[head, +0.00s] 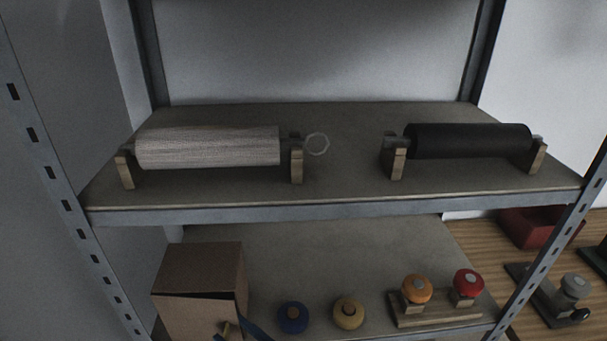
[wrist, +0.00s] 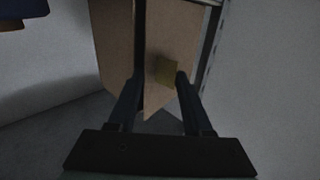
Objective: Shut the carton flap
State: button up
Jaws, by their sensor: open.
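The brown carton (head: 200,265) stands at the left of the lower shelf. Its front flap (head: 185,316) is ajar, with a dark gap along its top edge. A yellowish tab (head: 227,329) sits on the flap near its right edge. In the wrist view the flap (wrist: 160,100) and tab (wrist: 166,70) show ahead of my gripper (wrist: 158,78). My gripper is open, with the tab between its fingertips in the picture, nearer the right finger. I cannot tell whether a finger touches it. A dark blue strip beside the tab in the head view may be a finger.
Orange and red knobs sit on a wooden rack (head: 436,318). The upper shelf (head: 340,187) holds a pale roll (head: 208,146) and a black roll (head: 468,140).

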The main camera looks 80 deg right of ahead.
jog(key=s+d, duration=0.3)
jog(key=s, duration=0.9)
jog(key=shift+s+h, duration=0.3)
jog(key=shift+h, duration=0.1)
jog(key=shift+r, duration=0.1)
jog(key=b+v, duration=0.2)
jog(key=v, duration=1.1)
jog(key=shift+r, duration=0.2)
jog(key=shift+w, duration=0.1)
